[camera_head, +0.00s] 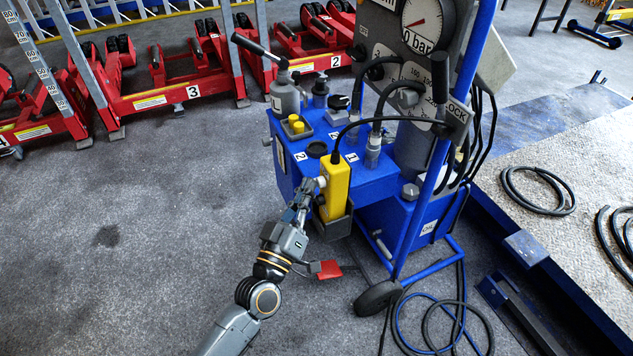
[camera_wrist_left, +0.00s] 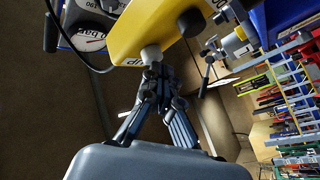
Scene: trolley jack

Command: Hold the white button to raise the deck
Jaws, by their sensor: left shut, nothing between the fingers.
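The yellow control pendant (camera_head: 336,186) hangs in a dark holder on the front of the blue jack cart (camera_head: 375,175). Its white button (camera_head: 320,181) faces my left gripper. In the left wrist view the white button (camera_wrist_left: 152,54) sticks out of the yellow pendant (camera_wrist_left: 150,28), beside an "UP" label, with a black button (camera_wrist_left: 190,22) farther along. My left gripper (camera_head: 311,184) is shut and empty, its fingertips at the white button. In the wrist view the fingertips (camera_wrist_left: 156,72) overlap the button's end; I cannot tell whether it is pressed in. My right gripper is not in view.
A gauge (camera_head: 424,22) reading near 0 bar tops the cart. Red numbered jack units (camera_head: 190,85) stand behind. A deck (camera_head: 570,170) with coiled black hoses lies at the right. A red pedal (camera_head: 329,270) sits low near my left arm. Grey floor is clear at the left.

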